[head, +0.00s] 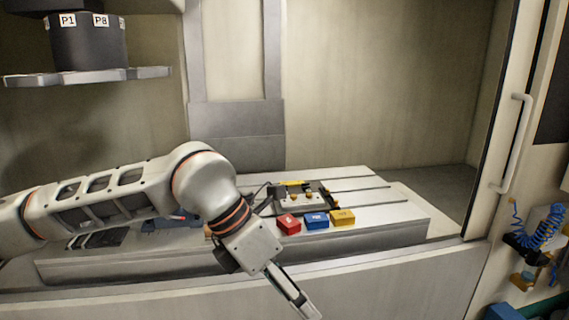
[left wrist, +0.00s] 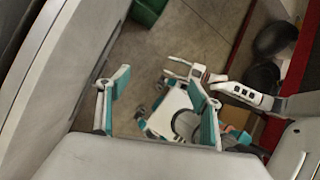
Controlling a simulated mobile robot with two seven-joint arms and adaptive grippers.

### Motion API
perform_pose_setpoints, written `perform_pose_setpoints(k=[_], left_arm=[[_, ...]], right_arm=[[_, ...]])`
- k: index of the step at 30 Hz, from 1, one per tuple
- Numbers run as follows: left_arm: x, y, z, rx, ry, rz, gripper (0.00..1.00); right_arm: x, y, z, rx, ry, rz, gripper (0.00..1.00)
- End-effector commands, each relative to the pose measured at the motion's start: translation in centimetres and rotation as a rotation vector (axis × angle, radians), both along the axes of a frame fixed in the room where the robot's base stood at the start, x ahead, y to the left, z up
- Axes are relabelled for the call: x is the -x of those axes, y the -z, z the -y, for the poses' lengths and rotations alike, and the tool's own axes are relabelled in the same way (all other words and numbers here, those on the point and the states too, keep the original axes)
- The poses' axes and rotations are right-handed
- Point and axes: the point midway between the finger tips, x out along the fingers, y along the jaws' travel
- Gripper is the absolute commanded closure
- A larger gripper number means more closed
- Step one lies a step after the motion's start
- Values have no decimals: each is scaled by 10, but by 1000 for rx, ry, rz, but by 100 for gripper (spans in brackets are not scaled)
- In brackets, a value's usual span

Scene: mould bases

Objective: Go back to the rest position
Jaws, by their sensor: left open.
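My left arm comes in from the left in the head view and bends down in front of the machine table. My left gripper (head: 297,302) hangs in front of the table's front edge, pointing down and to the right, clear of the blocks. In the left wrist view its two teal-and-grey fingers (left wrist: 160,105) stand wide apart with nothing held between them. The floor lies far below them.
On the slotted machine table (head: 385,226) are a red block (head: 289,223), a blue block (head: 316,221), a yellow block (head: 343,217) and a grey fixture plate (head: 290,202). A tool carousel (head: 88,45) hangs at upper left. A door handle (head: 515,143) is at right.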

Motion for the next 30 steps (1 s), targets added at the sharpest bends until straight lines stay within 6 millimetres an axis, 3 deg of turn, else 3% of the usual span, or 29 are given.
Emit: perform_pose_setpoints(k=[7,12,15,19,23,26,30], left_arm=[[62,5,63,301,73,-262,35],[94,-17,98,582,61,-487,35],[100,-34,110,748,18,-617,35],[92,-55,114,959,-74,-783,35],[69,-67,106,1161,-208,-944,35],[44,-65,91,1306,-341,-1060,35],[5,-42,61,1486,-569,-1214,35]], right_arm=[[-6,-3,0,0,0,10,60],[-1,1,1,1,0,0,60],[-1,1,1,2,0,0,60],[-1,2,1,2,0,-1,60],[0,2,1,2,1,-2,60],[-1,2,1,2,0,-1,60],[-1,1,0,2,0,0,60]])
